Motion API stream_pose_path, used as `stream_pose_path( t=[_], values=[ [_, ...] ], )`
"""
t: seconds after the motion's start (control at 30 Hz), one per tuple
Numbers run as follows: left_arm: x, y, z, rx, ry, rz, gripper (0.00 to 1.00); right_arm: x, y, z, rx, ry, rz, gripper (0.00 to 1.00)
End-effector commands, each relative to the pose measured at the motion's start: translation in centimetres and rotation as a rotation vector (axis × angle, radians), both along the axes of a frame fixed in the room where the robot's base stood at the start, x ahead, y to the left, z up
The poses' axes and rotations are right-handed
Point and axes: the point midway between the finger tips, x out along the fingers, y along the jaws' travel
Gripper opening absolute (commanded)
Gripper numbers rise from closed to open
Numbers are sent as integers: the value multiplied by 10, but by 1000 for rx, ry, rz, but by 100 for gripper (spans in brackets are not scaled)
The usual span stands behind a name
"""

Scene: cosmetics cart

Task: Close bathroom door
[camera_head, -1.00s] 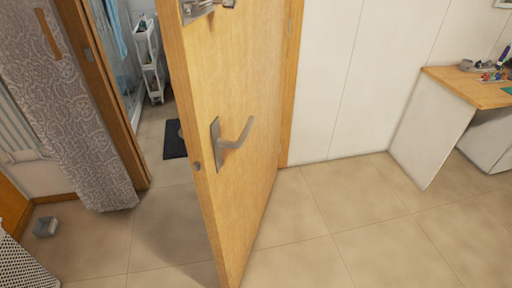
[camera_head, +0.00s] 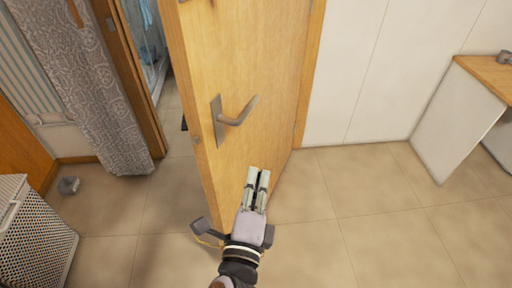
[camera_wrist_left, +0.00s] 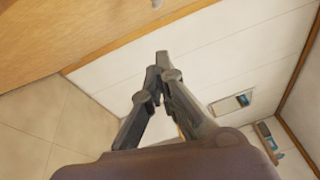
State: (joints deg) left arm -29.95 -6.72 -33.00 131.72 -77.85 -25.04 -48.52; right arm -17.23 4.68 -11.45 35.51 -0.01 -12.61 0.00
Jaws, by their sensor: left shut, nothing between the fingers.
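The wooden bathroom door (camera_head: 265,75) stands ajar in the head view, with a grey lever handle (camera_head: 238,112) on its face. The door frame (camera_head: 139,75) is to its left, with a gap through to the bathroom. My left gripper (camera_head: 259,172) is shut and empty, in front of the lower door face and below the handle. I cannot tell whether it touches the door. In the left wrist view the shut fingers (camera_wrist_left: 160,62) point toward a white wall, with the door's wood (camera_wrist_left: 70,35) at upper left. My right gripper is not in view.
A patterned curtain (camera_head: 85,85) hangs left of the doorway. A desk (camera_head: 490,75) stands at right. The tiled floor between is clear.

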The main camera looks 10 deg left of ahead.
Motion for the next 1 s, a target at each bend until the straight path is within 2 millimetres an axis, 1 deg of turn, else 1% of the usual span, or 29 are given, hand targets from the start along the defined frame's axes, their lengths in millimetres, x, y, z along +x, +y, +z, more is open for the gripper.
stream_pose_path(
  t=[0.17,0.3,0.53,0.57,0.6,0.7,0.8,1.0],
  values=[
    [22,0,6,2,-4,1,0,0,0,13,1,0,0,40],
    [51,1,8,1,-3,1,0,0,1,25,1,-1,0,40],
    [99,1,9,-1,-2,1,0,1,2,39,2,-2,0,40],
    [102,4,10,1,-1,1,0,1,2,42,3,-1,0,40],
    [101,12,11,3,0,0,0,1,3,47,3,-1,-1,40],
    [104,25,13,1,0,0,0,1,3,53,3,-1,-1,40],
    [106,34,13,-1,1,-1,0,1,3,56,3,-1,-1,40],
    [107,39,12,-3,0,-1,0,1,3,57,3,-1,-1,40]
  ],
)
